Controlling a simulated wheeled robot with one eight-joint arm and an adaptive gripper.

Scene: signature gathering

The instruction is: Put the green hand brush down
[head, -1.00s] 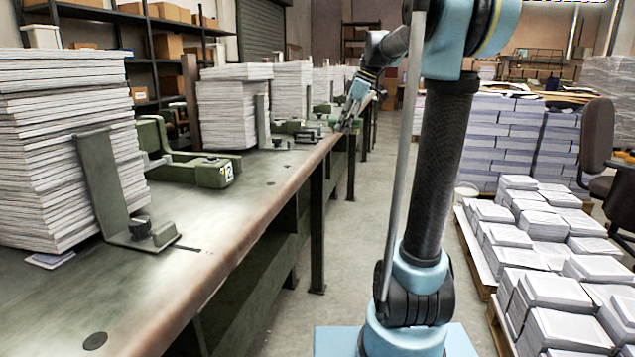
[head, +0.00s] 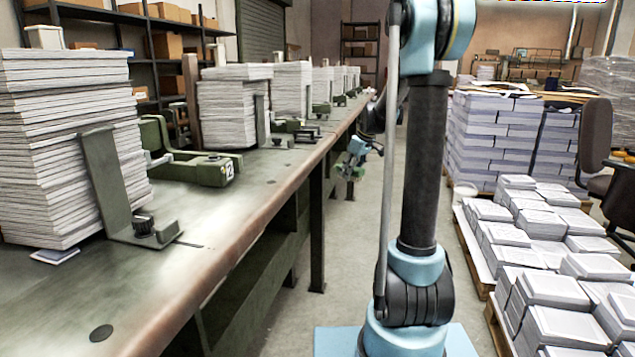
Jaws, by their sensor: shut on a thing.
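My gripper (head: 354,163) hangs at the end of my arm, small and far off in the head view, just right of the bench's front edge. It is shut on a small green thing (head: 348,173), which I take to be the green hand brush. The brush is below the bench top's height in the picture, over the aisle side. Its bristles and handle are too small to make out. The long bench (head: 250,215) runs away from me along the left.
Tall paper stacks (head: 65,150) and green metal fixtures (head: 200,170) line the bench. Pallets of paper stacks (head: 545,255) stand on the right, with a dark chair (head: 600,140) behind. The grey aisle floor (head: 365,215) between them looks clear.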

